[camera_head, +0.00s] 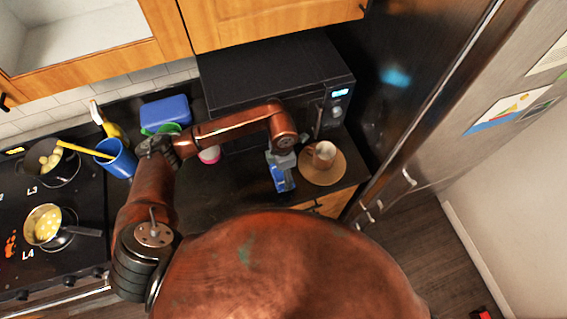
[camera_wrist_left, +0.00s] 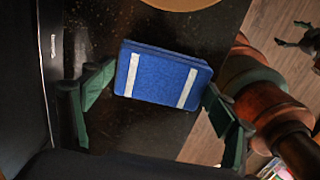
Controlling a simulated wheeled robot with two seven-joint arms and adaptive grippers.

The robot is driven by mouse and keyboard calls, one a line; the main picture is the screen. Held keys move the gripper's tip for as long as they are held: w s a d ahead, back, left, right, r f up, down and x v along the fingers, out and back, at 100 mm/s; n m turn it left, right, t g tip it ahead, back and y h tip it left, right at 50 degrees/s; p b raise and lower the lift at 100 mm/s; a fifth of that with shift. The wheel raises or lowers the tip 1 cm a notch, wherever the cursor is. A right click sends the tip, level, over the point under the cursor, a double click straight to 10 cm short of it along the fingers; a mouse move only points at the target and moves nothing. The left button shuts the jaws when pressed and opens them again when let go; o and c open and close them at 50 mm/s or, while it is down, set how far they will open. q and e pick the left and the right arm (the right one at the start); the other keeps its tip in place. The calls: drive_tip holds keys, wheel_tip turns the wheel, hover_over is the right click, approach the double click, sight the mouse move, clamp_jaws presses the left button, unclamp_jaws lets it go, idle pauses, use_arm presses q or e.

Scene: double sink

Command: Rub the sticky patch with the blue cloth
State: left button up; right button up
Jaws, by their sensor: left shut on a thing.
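My left gripper (camera_head: 280,170) is over the counter beside the saucer. It is shut on the blue cloth (camera_head: 284,184). In the left wrist view, the cloth (camera_wrist_left: 165,76) is a folded blue block with two white stripes, between the two dark fingers of my left gripper (camera_wrist_left: 155,93). An orange-red patch (camera_head: 10,244) is on the black stove at the far left, well away from the cloth. It looks like the sticky patch. A dark jointed part at the right edge of the wrist view may be my right gripper (camera_wrist_left: 298,38); its jaw state is unclear.
A black microwave (camera_head: 265,80) is behind. A blue utensil cup (camera_head: 117,160) stands near the stove. A pot (camera_head: 66,167) and a yellow-filled pan (camera_head: 44,222) occupy the stove (camera_head: 80,265).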

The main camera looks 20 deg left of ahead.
use_arm(q)
drive_tip(key=shift+a+r+p, duration=0.1)
drive_tip(key=shift+r+p, duration=0.25)
drive_tip(key=shift+r, duration=0.55)
drive_tip(key=shift+w+r+p, duration=0.1)
drive_tip(key=shift+r+p, duration=0.5)
drive_tip(key=shift+r, duration=0.95)
